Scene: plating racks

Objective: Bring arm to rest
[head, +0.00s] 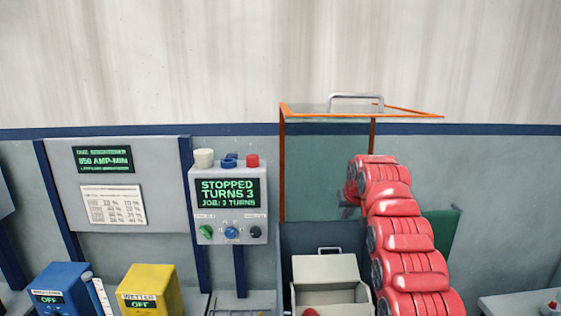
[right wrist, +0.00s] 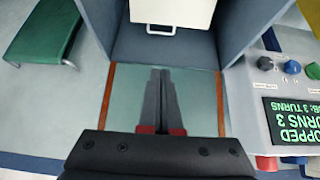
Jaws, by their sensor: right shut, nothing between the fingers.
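My right arm (head: 405,235) is red and reaches up and forward at the right of the head view. Its gripper (head: 347,207) is mostly hidden by the arm there, in front of the clear guard. In the right wrist view my right gripper (right wrist: 161,75) is shut and empty, its two dark fingers together in front of the clear orange-edged guard (right wrist: 195,95). The same guard (head: 325,170) shows in the head view, with a handle on top. My left arm and gripper are out of view.
A control box (head: 228,215) left of the guard reads STOPPED, TURNS 3. A cream bin (head: 325,268) sits below the guard. A blue box (head: 58,290) and a yellow box (head: 150,290) stand at lower left. A green panel (right wrist: 42,35) lies beside the guarded bay.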

